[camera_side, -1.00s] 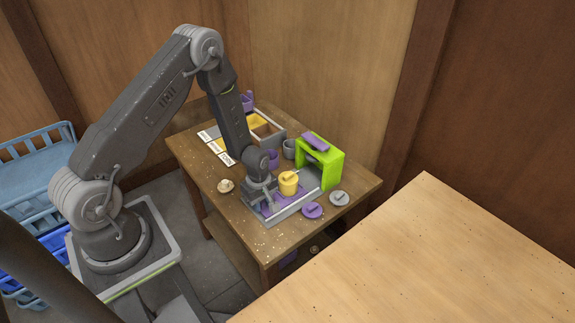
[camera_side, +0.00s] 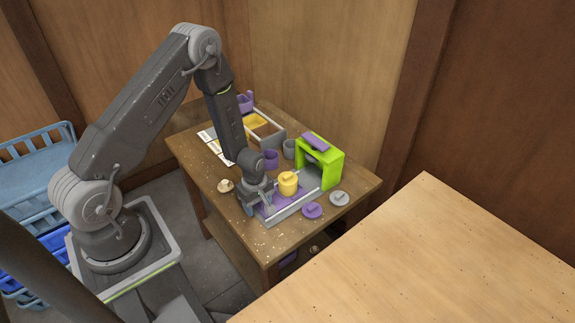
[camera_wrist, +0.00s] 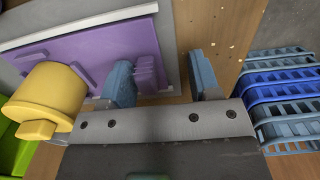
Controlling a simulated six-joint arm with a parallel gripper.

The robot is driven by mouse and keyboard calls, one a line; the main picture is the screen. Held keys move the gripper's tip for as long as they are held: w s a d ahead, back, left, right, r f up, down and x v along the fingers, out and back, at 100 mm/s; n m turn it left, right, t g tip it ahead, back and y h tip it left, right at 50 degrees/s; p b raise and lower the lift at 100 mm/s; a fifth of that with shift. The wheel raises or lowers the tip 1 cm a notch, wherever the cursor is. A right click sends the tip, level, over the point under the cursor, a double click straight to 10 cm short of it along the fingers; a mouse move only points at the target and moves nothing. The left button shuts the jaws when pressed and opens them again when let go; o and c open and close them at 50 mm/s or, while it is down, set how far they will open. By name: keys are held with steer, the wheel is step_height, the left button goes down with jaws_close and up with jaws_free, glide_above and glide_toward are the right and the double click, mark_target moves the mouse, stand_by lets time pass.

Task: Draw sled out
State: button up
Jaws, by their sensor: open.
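The purple sled (camera_side: 268,204) lies flat between the grey rails of a track (camera_side: 292,208) that leads to a green arch (camera_side: 331,167). A yellow lidded pot (camera_side: 288,183) stands on the sled's arch side. My gripper (camera_side: 250,208) is low over the sled's left end, away from the arch. In the wrist view my gripper (camera_wrist: 162,72) is open. The sled's upright purple handle (camera_wrist: 150,74) shows between the two blue fingers, close to the left one. Whether a finger touches it, I cannot tell. The sled plate (camera_wrist: 85,45) and the yellow pot (camera_wrist: 48,98) lie left of the fingers.
A purple lid (camera_side: 312,210) and a grey lid (camera_side: 339,198) lie in front of the track. A purple cup (camera_side: 271,159) and a grey cup (camera_side: 289,149) stand behind it. A small mushroom-like item (camera_side: 225,185) lies left of my gripper. A divided box (camera_side: 262,128) stands at the back.

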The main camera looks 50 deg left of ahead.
steer(key=shift+s+f, duration=0.3)
steer(key=shift+s, duration=0.1)
steer(key=shift+w+r, duration=0.2)
steer(key=shift+r, duration=2.15)
steer(key=shift+w+r, duration=0.15)
steer(key=shift+r, duration=0.25)
steer(key=d+r+m+t, duration=0.1)
steer(key=d+r+m, duration=0.25)
steer(key=r, duration=0.75)
steer(key=d+r+m+t, duration=0.2)
steer(key=r+m, duration=0.3)
steer(key=r, duration=0.7)
steer(key=s+d+r+m+t, duration=0.1)
steer(key=s+d+r+m, duration=0.1)
steer(key=s+r+m, duration=0.2)
steer(key=s+d+r+m+t, duration=0.1)
steer(key=s+d+r+m, duration=0.2)
steer(key=s+r, duration=0.6)
steer(key=shift+s+d+m, duration=0.2)
steer(key=shift+s+m, duration=0.75)
steer(key=shift+m, duration=0.3)
